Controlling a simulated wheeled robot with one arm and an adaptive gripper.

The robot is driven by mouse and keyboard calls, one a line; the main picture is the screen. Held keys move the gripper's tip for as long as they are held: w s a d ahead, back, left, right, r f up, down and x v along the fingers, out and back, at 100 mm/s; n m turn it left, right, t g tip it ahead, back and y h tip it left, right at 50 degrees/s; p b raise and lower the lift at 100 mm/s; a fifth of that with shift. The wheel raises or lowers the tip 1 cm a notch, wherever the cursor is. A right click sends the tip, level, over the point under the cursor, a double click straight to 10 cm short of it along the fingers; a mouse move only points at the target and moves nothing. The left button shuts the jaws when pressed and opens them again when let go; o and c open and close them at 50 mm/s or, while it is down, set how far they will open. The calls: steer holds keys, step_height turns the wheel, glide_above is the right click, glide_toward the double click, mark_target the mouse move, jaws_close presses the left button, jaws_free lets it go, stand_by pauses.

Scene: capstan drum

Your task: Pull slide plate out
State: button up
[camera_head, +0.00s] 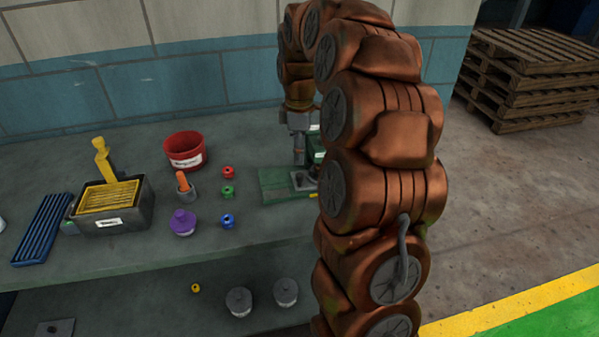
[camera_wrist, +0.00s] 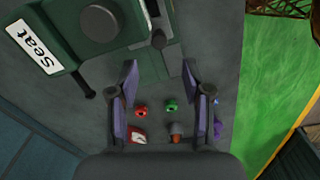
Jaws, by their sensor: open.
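A flat green plate (camera_head: 272,184), which looks like the slide plate, lies on the bench beside a green machine, mostly hidden behind my arm. In the wrist view the machine's green body (camera_wrist: 85,25) carries a white label reading "Seat". A dark flat strip (camera_wrist: 152,68) runs out from it between my fingers; I cannot tell where the plate ends. My gripper (camera_wrist: 158,68) is open, its two fingers apart with nothing clearly held. In the head view my gripper (camera_head: 299,156) points down over the plate's far side; contact is not visible.
Red, green and blue small parts (camera_head: 228,191) lie left of the plate, near a purple pot (camera_head: 183,223), an orange-handled tool (camera_head: 183,182) and a red bucket (camera_head: 184,151). A dark bin (camera_head: 131,217) stands farther left. Pallets (camera_head: 535,80) are stacked on the floor at right.

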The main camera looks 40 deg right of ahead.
mark_target(300, 174)
steer(key=shift+f+p, duration=0.95)
steer(key=shift+f, duration=2.9)
steer(key=shift+c, duration=0.3)
jaws_close()
